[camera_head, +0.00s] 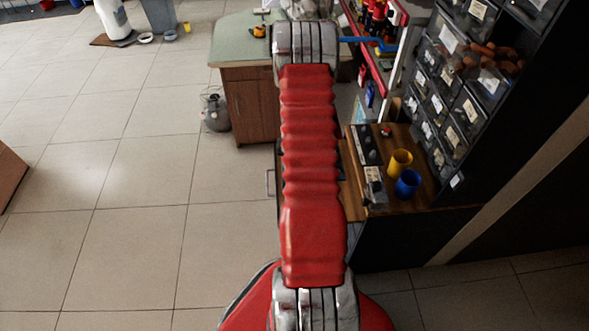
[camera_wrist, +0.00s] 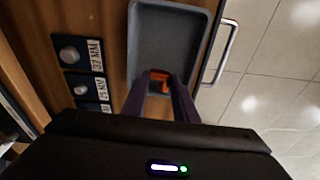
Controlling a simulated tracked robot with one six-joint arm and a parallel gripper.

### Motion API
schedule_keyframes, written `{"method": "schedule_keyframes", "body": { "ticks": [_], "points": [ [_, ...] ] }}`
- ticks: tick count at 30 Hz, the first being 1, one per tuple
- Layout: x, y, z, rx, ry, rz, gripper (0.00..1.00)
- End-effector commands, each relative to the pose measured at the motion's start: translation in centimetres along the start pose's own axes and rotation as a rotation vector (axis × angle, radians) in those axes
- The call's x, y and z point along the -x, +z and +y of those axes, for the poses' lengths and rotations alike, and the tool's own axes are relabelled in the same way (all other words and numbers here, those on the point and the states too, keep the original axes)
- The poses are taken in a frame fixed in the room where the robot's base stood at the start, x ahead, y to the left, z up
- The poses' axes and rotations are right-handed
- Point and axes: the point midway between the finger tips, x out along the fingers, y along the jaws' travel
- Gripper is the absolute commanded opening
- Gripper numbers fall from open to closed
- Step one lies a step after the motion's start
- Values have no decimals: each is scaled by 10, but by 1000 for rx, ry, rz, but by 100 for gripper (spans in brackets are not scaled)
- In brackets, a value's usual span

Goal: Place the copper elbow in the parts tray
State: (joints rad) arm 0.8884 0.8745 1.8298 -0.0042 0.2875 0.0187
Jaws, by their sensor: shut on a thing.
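The copper elbow (camera_wrist: 159,76) is an orange-brown piece between the fingertips of my gripper (camera_wrist: 160,82) in the wrist view. The fingers are shut on it. The parts tray (camera_wrist: 146,12) is grey with a raised rim and rounded corners, and lies on the wooden top. The elbow is within the tray's outline in this view. I cannot tell whether it touches the tray floor or hangs above it. My fingers and wrist cover the tray's near end. In the head view my red arm hides the gripper, elbow and tray.
Labelled dark blocks with round knobs (camera_wrist: 70,54) lie left of the tray. A metal handle (camera_wrist: 222,54) is at the right. A yellow cup (camera_head: 400,162) and blue cup (camera_head: 407,183) stand on the counter. Parts bins (camera_head: 450,110) rise behind. Tiled floor at left is mostly clear.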

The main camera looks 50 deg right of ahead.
Motion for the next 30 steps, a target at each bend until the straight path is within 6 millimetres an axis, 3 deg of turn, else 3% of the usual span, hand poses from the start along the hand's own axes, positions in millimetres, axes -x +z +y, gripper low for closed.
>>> {"method": "schedule_keyframes", "body": {
  "ticks": [5, 17, 18, 25, 30],
  "points": [
    [-19, 4, 0, 0, 0, -2, 5],
    [-22, 4, 0, 1, 0, 0, 5],
    [-22, 3, 0, 1, 0, 0, 28],
    [-22, 4, -1, 1, 0, 0, 44],
    [-22, 4, -1, 1, 0, 0, 45]
  ]
}}
